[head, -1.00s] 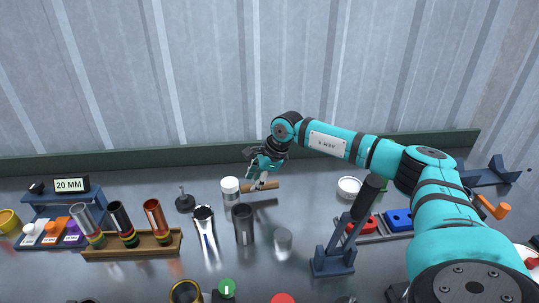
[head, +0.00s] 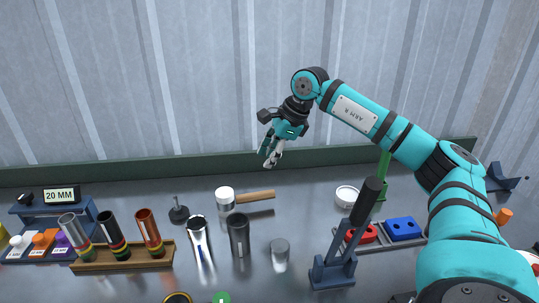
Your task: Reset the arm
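My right arm comes in from the right side of the head view. Its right gripper (head: 271,159) hangs in the air above the back part of the table, fingers pointing down. The fingertips look close together, and I see nothing held between them, but the gap is too small to judge. Below it lies a wooden handle (head: 255,196) beside a white-capped jar (head: 225,198); the gripper is apart from both. My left gripper is out of the picture.
A wooden rack (head: 125,257) with several coloured-ring tubes stands at the left, near a "20 MM" sign (head: 60,195). Dark (head: 239,235) and silver (head: 200,240) cylinders stand mid-table. A dark blue stand (head: 334,270), white dish (head: 347,196) and blue block (head: 403,228) are at the right.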

